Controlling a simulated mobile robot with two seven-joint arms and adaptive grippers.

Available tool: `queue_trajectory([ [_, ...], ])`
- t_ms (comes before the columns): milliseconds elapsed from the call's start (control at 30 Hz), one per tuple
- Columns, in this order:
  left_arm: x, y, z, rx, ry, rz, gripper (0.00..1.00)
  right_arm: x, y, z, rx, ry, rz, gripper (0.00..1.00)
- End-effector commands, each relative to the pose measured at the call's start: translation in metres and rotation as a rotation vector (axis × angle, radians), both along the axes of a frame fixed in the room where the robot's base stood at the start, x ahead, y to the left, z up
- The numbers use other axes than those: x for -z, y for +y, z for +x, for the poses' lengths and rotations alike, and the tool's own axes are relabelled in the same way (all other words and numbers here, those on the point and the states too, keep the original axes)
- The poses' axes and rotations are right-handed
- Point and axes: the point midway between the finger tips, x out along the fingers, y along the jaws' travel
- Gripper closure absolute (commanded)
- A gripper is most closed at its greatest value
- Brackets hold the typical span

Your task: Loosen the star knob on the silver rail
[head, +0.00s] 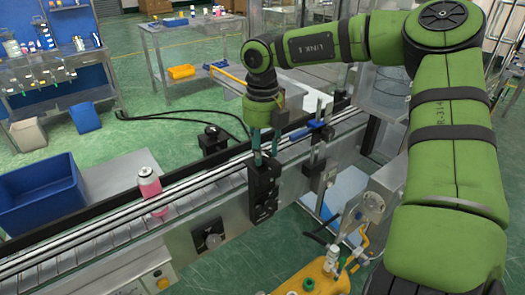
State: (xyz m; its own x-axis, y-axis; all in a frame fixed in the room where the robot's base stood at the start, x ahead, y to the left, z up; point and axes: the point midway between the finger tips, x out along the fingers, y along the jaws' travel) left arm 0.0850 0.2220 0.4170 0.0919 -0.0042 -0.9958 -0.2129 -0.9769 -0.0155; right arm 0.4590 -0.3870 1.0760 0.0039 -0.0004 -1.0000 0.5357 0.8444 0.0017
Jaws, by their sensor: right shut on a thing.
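My right gripper (265,152) points straight down at the end of the green arm. Its thin teal fingers are close together at the top of a black clamp block (263,188) on the conveyor's near side. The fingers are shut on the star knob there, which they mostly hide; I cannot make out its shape. The silver rail (190,185) runs diagonally along the conveyor, past the gripper. My left gripper is not in view.
A pink can (149,184) stands on the conveyor at left. A blue bin (42,192) is at far left. A blue-handled part (300,133) and a second bracket (320,145) sit right of the gripper. A yellow fixture (318,278) stands in front.

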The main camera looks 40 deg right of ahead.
Motion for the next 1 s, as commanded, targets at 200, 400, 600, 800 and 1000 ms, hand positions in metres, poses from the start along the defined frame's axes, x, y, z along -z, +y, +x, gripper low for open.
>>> queue_trajectory([
  [200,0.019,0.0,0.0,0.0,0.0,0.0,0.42,0.006,0.0,-0.002,-0.183,0.009,0.002,0.92],
  [400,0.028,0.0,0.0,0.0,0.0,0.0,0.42,0.005,0.0,-0.003,-0.372,0.011,0.003,0.92],
  [600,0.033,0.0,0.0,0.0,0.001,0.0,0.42,0.005,0.0,-0.003,-0.563,0.014,0.004,0.92],
  [800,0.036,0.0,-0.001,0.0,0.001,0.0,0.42,0.005,0.0,-0.004,-0.752,0.016,0.006,0.92],
  [1000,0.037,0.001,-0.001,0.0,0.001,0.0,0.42,0.004,-0.001,-0.004,-0.942,0.016,0.007,0.92],
])
